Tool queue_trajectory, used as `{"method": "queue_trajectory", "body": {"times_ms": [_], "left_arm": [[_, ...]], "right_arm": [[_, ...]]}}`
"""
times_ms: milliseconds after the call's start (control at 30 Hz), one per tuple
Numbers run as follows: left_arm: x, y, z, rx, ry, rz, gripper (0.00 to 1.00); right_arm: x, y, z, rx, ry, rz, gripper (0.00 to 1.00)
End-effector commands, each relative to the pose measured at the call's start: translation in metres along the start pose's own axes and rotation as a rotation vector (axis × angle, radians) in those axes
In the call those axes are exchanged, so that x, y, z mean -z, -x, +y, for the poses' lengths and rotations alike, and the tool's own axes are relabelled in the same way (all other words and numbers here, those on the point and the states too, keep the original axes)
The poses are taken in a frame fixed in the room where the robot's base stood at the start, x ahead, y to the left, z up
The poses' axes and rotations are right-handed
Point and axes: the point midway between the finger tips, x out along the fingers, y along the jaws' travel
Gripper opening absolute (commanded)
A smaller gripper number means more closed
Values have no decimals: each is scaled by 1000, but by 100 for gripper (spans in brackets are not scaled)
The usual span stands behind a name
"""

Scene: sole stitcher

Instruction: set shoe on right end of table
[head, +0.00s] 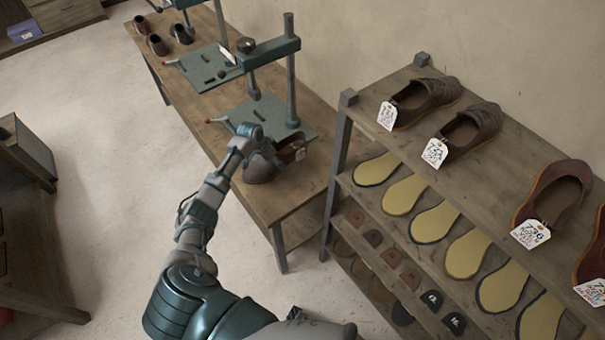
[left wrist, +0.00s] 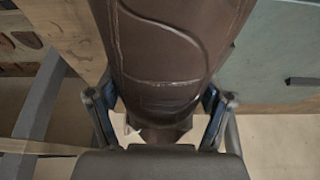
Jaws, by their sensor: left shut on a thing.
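I cannot tell whether the sole touches the tabletop. My right gripper is out of view.
Two green presses stand along the table, the nearer one's plate (head: 270,116) close to the shoe. Other shoes (head: 158,44) sit at the far end. A rack (head: 352,112) with tagged shoes and yellow soles (head: 404,194) stands close on the right.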

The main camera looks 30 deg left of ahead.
Motion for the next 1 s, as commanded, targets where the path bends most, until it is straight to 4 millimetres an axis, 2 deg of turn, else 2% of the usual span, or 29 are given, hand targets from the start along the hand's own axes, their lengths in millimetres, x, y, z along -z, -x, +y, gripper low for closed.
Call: {"method": "queue_trajectory", "body": {"times_ms": [200, 400, 567, 800, 1000], "left_arm": [[30, -15, 55, -2, -2, 3, 24], [44, -26, 87, 1, 1, 2, 24], [46, -31, 95, 4, 1, 0, 24], [34, -60, 94, 2, 4, -2, 24], [33, -62, 92, 3, 2, 0, 24]], "right_arm": [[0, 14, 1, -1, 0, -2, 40], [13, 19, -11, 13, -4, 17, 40], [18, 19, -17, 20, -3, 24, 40], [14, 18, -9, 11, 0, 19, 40], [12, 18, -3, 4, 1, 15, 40]]}}
